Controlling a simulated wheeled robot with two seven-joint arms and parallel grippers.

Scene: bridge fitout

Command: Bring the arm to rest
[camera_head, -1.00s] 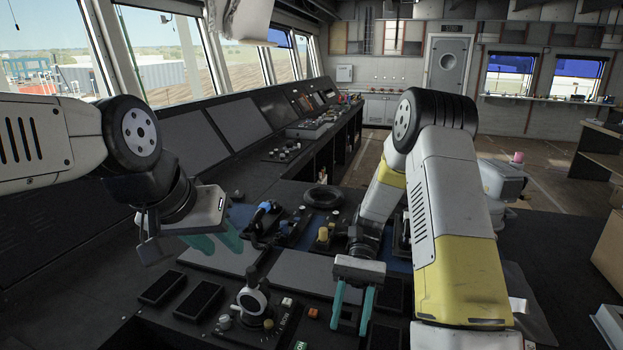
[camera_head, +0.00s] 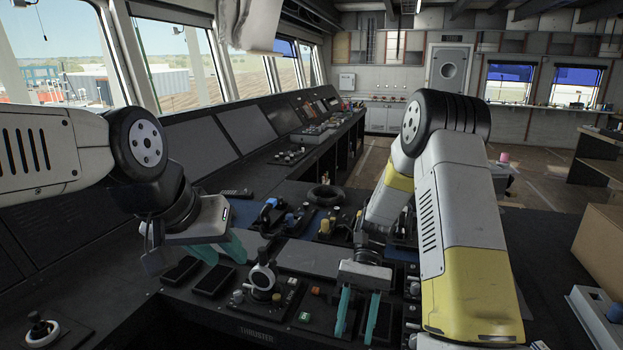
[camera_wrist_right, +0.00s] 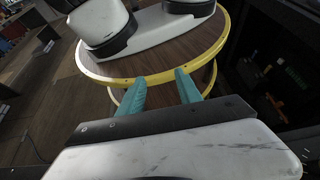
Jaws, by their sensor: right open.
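My right arm, white and yellow, reaches over the console at the right of the head view. Its gripper (camera_head: 357,315) hangs fingers down over the console's front part, with its two teal fingers apart and nothing between them. In the right wrist view the same teal fingers (camera_wrist_right: 160,92) are spread and empty, with my own round base behind them. My left gripper (camera_head: 222,249) is at the left of the head view, above the console. Its teal fingers stand apart with a gap, and no object shows between them.
The console carries a lever with a round white base (camera_head: 262,279), a dark ring (camera_head: 326,195) and a yellow-topped control (camera_head: 325,227). Another lever (camera_head: 40,327) stands at the lower left. A cardboard box (camera_head: 602,250) and a grey tray (camera_head: 597,318) are at the right. Open floor lies behind.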

